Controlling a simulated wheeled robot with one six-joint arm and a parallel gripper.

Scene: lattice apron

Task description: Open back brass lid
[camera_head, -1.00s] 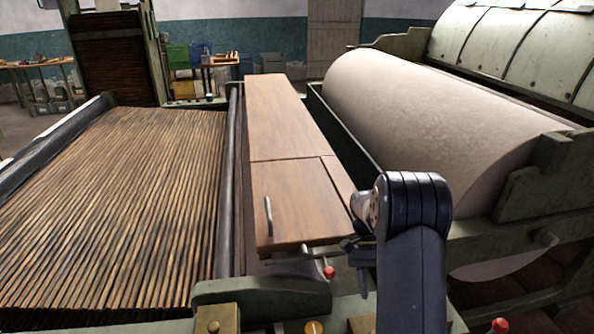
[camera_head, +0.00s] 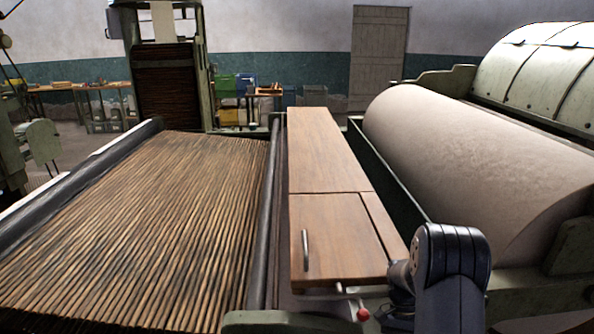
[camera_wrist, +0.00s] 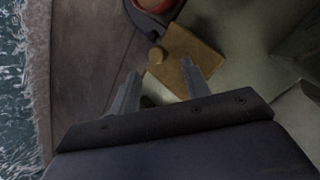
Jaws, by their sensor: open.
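I cannot tell from this close view whether this is the back lid. No brass lid shows in the head view, where my gripper is also hidden.
A red part (camera_wrist: 155,4) in a dark ring sits just beyond the knob. In the head view a wooden cover with a handle (camera_head: 306,250) lies between the slatted bed (camera_head: 150,230) and the big pale roller (camera_head: 460,165). A red knob (camera_head: 362,314) is beside my arm.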

